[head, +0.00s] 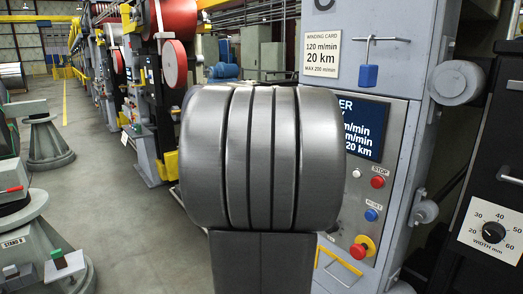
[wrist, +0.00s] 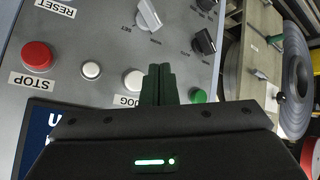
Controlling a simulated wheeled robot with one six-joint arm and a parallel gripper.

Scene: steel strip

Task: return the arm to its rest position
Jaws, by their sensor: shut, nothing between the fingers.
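My gripper (wrist: 159,72) shows in the wrist view with its two dark fingers together and nothing between them. It is in front of a grey control panel (wrist: 95,35). The fingertips are near a white button (wrist: 133,80) and a pale switch knob (wrist: 149,15); I cannot tell how close they are to the panel. In the head view, my own large grey arm link fills the middle and hides my gripper and part of the panel.
In the head view, the machine cabinet (head: 397,75) stands close on the right, with a red STOP button (head: 377,182), a blue button (head: 371,215) and a red-and-yellow emergency stop (head: 362,247). A blue weight (head: 368,76) hangs above. Open floor (head: 105,200) lies left.

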